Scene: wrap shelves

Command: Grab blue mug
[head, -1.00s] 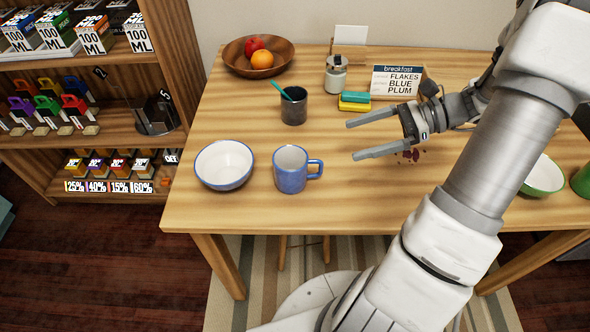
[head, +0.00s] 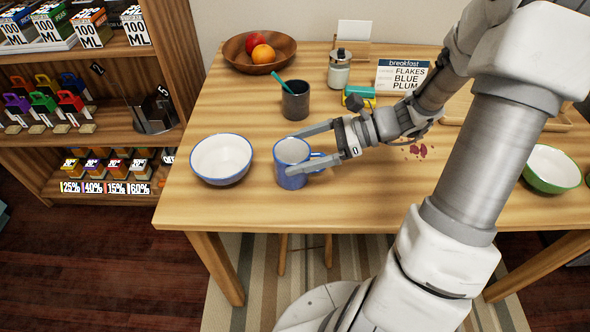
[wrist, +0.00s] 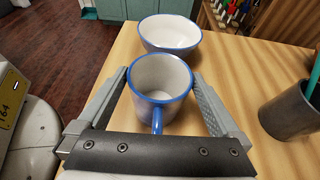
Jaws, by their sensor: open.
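The blue mug (head: 290,178) stands upright near the front edge of the wooden table, with a pale inside and its handle toward my gripper. It also shows in the wrist view (wrist: 160,85), between the two fingers, handle pointing at the palm. My gripper (head: 307,152) is open, with one finger on the far side of the mug and one on the near side. The wrist view shows the gripper (wrist: 160,84) with a finger on each side of the mug. I cannot tell whether either finger touches it.
A white bowl with a blue rim (head: 221,158) stands close left of the mug. A dark cup with a teal utensil (head: 296,104) stands behind. A green bowl (head: 551,170) is at the right, and dark red spots (head: 418,150) mark the table. Shelves (head: 100,120) stand left.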

